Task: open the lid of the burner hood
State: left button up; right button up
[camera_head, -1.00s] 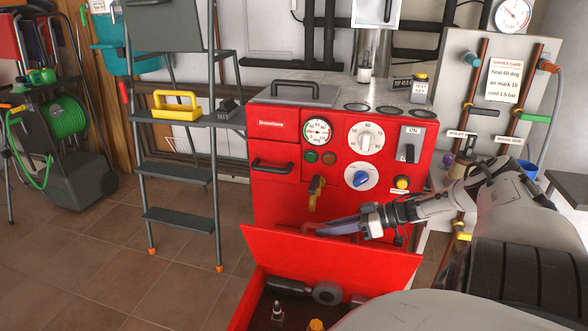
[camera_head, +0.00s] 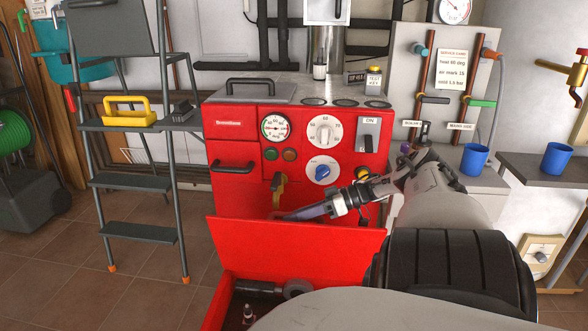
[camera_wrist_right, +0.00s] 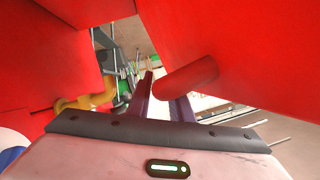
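The red burner hood (camera_head: 213,309) sits low in front of the red boiler, and its lid (camera_head: 300,249) stands raised and steep. Dark pipe parts show inside below it. My right gripper (camera_head: 285,215) reaches behind the lid's upper edge, between lid and boiler; its tips are partly hidden. In the right wrist view, two purple fingers (camera_wrist_right: 162,100) show with a gap between them. A red cylindrical bar (camera_wrist_right: 187,76) lies across the right finger next to a red panel. I cannot tell whether they touch. My left gripper is not in view.
The boiler's (camera_head: 225,187) front has a brass tap (camera_head: 279,190) close above my right gripper, plus dials and a switch. A grey stepladder (camera_head: 137,181) stands at the left. Blue cups (camera_head: 475,158) stand at the right.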

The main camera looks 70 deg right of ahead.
jog(key=o, duration=0.3)
jog(key=shift+s, duration=0.15)
jog(key=v, duration=1)
jog(key=shift+r+p, duration=0.1)
jog(key=shift+p, duration=0.2)
